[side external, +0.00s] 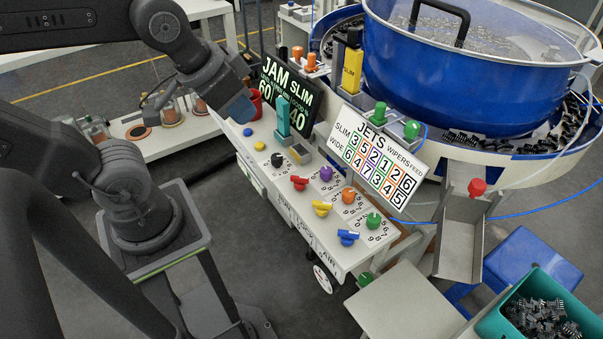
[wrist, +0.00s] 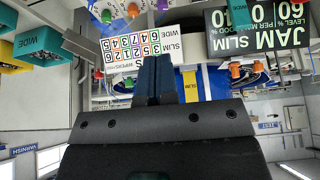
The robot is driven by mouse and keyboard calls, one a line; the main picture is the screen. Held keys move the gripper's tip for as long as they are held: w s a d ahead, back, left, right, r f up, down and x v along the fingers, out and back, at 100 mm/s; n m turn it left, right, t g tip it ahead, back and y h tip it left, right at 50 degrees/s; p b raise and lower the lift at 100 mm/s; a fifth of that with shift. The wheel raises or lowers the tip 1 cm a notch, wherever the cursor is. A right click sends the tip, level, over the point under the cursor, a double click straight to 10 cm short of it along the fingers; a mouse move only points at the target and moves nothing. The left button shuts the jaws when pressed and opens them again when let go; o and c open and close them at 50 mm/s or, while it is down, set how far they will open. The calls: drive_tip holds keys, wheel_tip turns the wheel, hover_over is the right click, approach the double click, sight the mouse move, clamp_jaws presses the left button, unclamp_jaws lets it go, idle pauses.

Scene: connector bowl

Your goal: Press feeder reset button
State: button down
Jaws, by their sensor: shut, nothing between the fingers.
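My gripper (side external: 239,110) is shut and empty, with blue fingertips pointing down above the far-left end of the control panel. The white control panel (side external: 262,173) carries a small blue button (side external: 247,131) just below the fingertips, with a visible gap, and a yellow button (side external: 259,146) beside it. No readable label shows which button is the feeder reset. A red part (side external: 256,99) is partly hidden behind the gripper. In the wrist view the shut blue fingers (wrist: 152,75) point toward the upside-down number board, and neither small button is identifiable.
A black JAM display (side external: 285,95) and white JETS board (side external: 375,155) stand behind the panel. Several coloured knobs, such as a red one (side external: 300,183), and a teal lever (side external: 283,117) rise from it. A blue bowl (side external: 450,85) stands at back right.

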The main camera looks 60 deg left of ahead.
drive_tip(key=w+a+t+y, duration=0.2)
drive_tip(key=w+a+y, duration=0.2)
drive_tip(key=w+a, duration=0.45)
drive_tip(key=m+t+h, duration=0.2)
drive_tip(key=m+h, duration=0.1)
drive_tip(key=m, duration=0.5)
hover_over(248, 132)
wheel_tip(248, 132, down, 12)
drive_tip(key=shift+f, duration=4.4)
drive_tip(key=shift+f, duration=0.1)
drive_tip(key=shift+f, duration=0.3)
